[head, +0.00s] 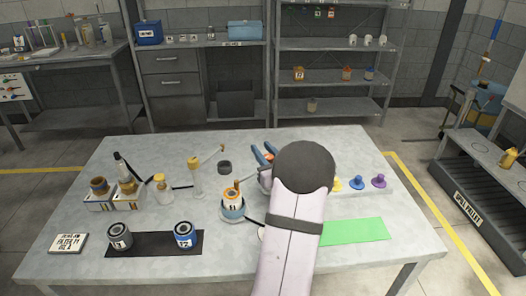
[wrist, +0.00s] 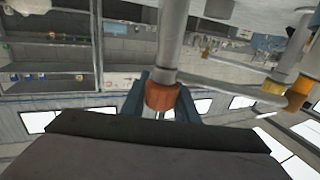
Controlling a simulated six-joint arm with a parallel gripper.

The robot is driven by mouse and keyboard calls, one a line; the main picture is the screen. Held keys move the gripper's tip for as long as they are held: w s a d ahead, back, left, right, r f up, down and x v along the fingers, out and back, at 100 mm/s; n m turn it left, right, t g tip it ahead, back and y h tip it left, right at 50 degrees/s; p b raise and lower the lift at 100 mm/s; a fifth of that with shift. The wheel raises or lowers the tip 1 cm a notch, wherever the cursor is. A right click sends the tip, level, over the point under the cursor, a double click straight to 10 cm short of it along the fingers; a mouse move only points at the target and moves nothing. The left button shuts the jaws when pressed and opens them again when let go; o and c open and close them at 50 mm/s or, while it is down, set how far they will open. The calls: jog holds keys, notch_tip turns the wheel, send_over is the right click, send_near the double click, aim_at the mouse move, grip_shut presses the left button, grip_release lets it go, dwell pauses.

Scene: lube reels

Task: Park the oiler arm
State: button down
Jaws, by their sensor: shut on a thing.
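My gripper (head: 264,156) is over the middle of the grey table, partly hidden behind my own arm. In the wrist view its blue-grey fingers (wrist: 162,98) are shut around an orange-brown collar (wrist: 162,97) at the end of a grey rod (wrist: 172,40). A thinner grey bar (wrist: 225,82) runs right from beside the collar towards a yellow tip (wrist: 273,86). I cannot tell for certain that this is the oiler arm. Any parking place is not identifiable.

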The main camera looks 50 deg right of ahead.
jog(key=shift+f+m+g+h+b, duration=0.1)
jog(key=shift+m+g+h+b, duration=0.2)
jog(key=shift+h+b, duration=0.1)
jog(key=m+g+h+b, duration=0.2)
jog(key=h, duration=0.1)
jog(key=m+g+h+b, duration=0.1)
jog(key=shift+s+d+f+b, duration=0.1)
jog(key=shift+s+d+b, duration=0.15)
jog(key=shift+d+b, duration=0.15)
jog(key=shift+s+d+m+g+h+b, duration=0.15)
jog(key=shift+m+g+h+b, duration=0.25)
jog(key=shift+m+g+h, duration=0.2)
jog(key=shift+s+d+m+g+h+b, duration=0.1)
jog(key=shift+m+g+h+b, duration=0.25)
jog(key=shift+m+g+h, duration=0.25)
jog(key=shift+s+d+r+m+g+h+p, duration=0.2)
jog(key=shift+m+g+h, duration=0.25)
jog(key=shift+m+g, duration=0.4)
jog(key=shift+s+d+m+g+h+p, duration=0.1)
jog(key=shift+s+m+g+h, duration=0.3)
jog(key=shift+g, duration=0.75)
jog(key=shift+s+d+r+m+g+h+p, duration=0.1)
jog(key=shift+m+g+h, duration=0.35)
jog(key=shift+m+g, duration=0.5)
jog(key=shift+s+g, duration=0.1)
jog(key=shift+g, duration=0.15)
jog(key=c, duration=1.4)
grip_release()
jog(key=shift+a, duration=0.1)
